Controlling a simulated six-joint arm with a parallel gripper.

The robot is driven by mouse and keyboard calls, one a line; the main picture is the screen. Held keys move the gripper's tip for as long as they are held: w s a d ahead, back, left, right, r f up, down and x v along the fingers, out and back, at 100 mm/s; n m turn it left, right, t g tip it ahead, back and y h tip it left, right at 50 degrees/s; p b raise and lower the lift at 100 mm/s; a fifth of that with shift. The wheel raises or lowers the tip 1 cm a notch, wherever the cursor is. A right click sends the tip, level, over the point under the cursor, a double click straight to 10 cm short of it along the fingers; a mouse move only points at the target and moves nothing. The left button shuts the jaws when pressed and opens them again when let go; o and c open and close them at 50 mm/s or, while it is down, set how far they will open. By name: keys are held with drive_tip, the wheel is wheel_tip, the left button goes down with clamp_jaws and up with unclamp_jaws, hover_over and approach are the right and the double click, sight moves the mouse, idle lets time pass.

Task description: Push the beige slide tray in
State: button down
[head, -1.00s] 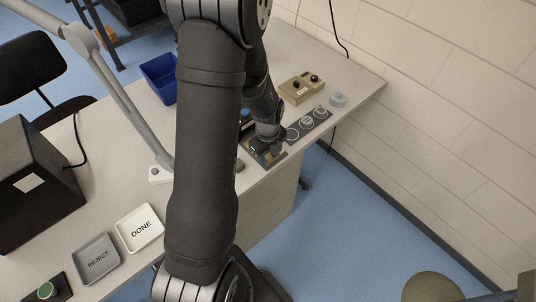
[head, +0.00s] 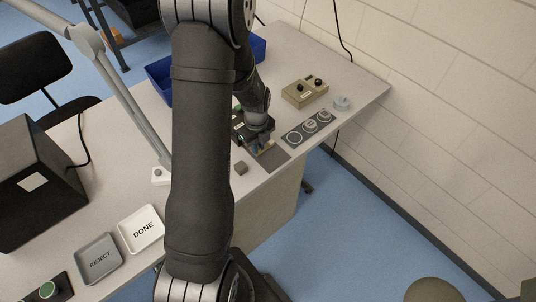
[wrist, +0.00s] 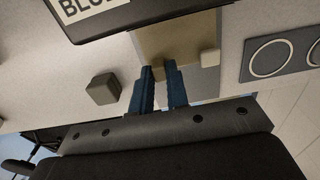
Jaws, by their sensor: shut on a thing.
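The beige slide tray (wrist: 185,38) sticks out from under a dark press (wrist: 130,15), whose white label reads "BLU" before it is cut off. A small pale block (wrist: 210,58) shows at the tray's right edge. My gripper (wrist: 160,68) has its blue fingers at the tray's near edge, shut on it with a narrow gap between them; the exact contact is hard to see. In the head view my gripper (head: 262,146) is at the front of the press (head: 241,128), and my arm hides part of the press. A sliver of the tray (head: 267,148) shows there.
A grey block (wrist: 103,88) lies left of my fingers. A dark plate with several rings (head: 309,127) and a beige control box (head: 304,92) stand to the right. Blue bins (head: 158,80) are behind. The REJECT tray (head: 99,259) and DONE tray (head: 142,229) are at front left.

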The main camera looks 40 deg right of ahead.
drive_tip(key=shift+w, duration=1.3)
drive_tip(key=c, duration=1.5)
unclamp_jaws()
drive_tip(key=shift+w, duration=0.15)
drive_tip(key=shift+o, duration=0.5)
drive_tip(key=shift+r, duration=0.1)
wheel_tip(320, 180, up, 17)
drive_tip(key=shift+r, duration=0.15)
wheel_tip(320, 180, up, 7)
